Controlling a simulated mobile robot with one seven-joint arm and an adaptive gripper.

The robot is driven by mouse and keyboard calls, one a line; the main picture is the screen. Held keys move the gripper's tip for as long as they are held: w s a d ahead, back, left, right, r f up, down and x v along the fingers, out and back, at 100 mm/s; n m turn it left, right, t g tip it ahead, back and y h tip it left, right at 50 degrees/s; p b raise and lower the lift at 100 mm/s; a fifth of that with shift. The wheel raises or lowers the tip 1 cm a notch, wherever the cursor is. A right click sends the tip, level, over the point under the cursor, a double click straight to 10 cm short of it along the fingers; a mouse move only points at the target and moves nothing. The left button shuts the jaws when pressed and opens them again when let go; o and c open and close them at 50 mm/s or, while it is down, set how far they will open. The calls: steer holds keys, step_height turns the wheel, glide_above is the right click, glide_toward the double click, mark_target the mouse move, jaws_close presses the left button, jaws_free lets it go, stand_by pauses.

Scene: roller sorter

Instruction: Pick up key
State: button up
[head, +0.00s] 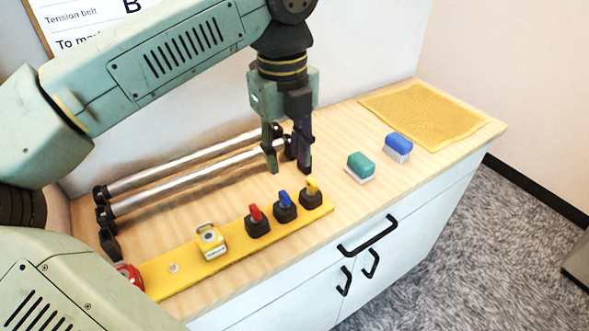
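On a yellow strip (185,272) along the counter's front stand three black blocks with coloured, key-like tops: a red one (255,213), a blue one (285,198) and a yellow one (312,187). The view does not show which of these, if any, is the task's key. My gripper (288,166) points down behind the blue and yellow tops, near the right end of the rollers. Its two fingers are apart, and I see nothing held between them. The fingers partly cover the roller ends.
Two metal rollers (185,182) on black supports run behind the strip. A green brush (360,166), a blue brush (398,145) and a yellow mat (424,108) lie right, with bare wood between.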

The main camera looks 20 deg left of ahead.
mark_target(284, 193)
steer(key=f+b, duration=0.1)
steer(key=f, duration=0.1)
steer(key=f+b, duration=0.2)
steer(key=f, duration=0.1)
steer(key=shift+s+a+f, duration=0.15)
steer(key=shift+a+f, duration=0.1)
steer(key=shift+f, duration=0.05)
steer(key=f+b, duration=0.2)
steer(key=f, duration=0.1)
steer(key=f+b, duration=0.1)
steer(key=f, duration=0.1)
steer(key=shift+w+a+f, duration=0.15)
steer(key=shift+w, duration=0.25)
steer(key=shift+c, duration=0.3)
jaws_close()
